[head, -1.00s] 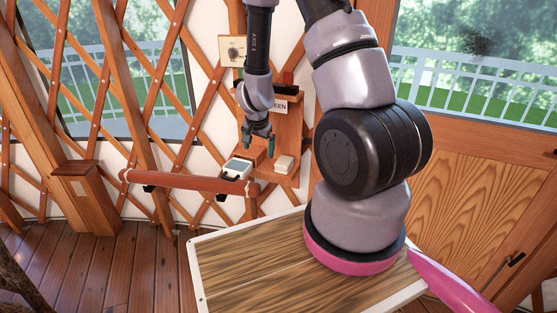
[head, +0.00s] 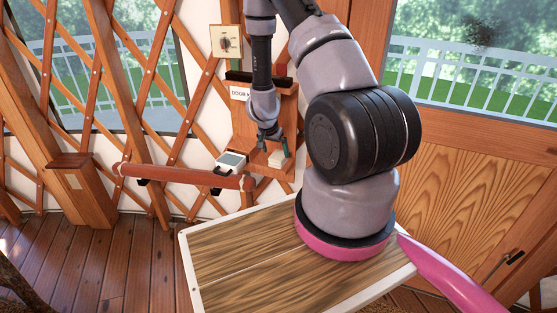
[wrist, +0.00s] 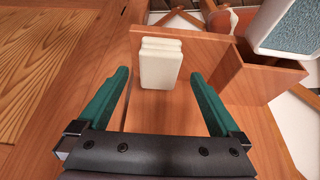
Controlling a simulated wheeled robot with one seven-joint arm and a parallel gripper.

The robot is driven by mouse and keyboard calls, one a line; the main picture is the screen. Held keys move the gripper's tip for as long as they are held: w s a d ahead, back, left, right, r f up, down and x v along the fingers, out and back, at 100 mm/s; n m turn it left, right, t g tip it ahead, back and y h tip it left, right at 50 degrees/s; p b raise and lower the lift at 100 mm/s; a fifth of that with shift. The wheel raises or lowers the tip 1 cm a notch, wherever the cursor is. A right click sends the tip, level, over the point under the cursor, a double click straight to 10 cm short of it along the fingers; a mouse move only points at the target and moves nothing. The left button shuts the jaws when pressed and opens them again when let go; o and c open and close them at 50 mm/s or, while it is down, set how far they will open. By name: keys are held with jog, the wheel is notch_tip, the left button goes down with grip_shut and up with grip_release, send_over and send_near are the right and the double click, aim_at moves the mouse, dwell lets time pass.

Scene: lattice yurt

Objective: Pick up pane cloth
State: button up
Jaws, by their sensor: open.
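The pane cloth looks like a small cream folded block (wrist: 161,65) on a wooden shelf (wrist: 165,115). It also shows on the wall shelf in the head view (head: 277,160). My gripper (wrist: 159,78) is open and empty, with teal fingers. In the wrist view the cloth lies ahead, between the lines of the two fingers, with bare wood nearer to me. In the head view my gripper (head: 271,145) hangs just above the shelf beside the cloth. I cannot tell the exact gap.
A white tool with a grey-blue pad (wrist: 290,28) lies right of the cloth, past a wooden divider (wrist: 228,62); it also shows in the head view (head: 231,162). A wooden rail (head: 180,177) runs left of the shelf. A switch plate (head: 226,41) is above.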

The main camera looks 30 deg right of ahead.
aim_at(278, 155)
jog(key=shift+w+d, duration=0.4)
jog(key=shift+d, duration=0.05)
jog(key=x, duration=0.5)
jog(key=shift+w+d, duration=0.1)
jog(key=shift+d, duration=0.05)
jog(key=c, duration=1.3)
jog(key=shift+r, duration=0.1)
notch_tip(278, 155, up, 7)
jog(key=shift+r, duration=0.1)
jog(key=s+a, duration=0.3)
jog(key=s, duration=0.2)
jog(key=s+a, duration=0.4)
jog(key=s, duration=0.2)
jog(key=s+a, duration=0.4)
jog(key=s, duration=0.1)
jog(key=shift+s, duration=0.3)
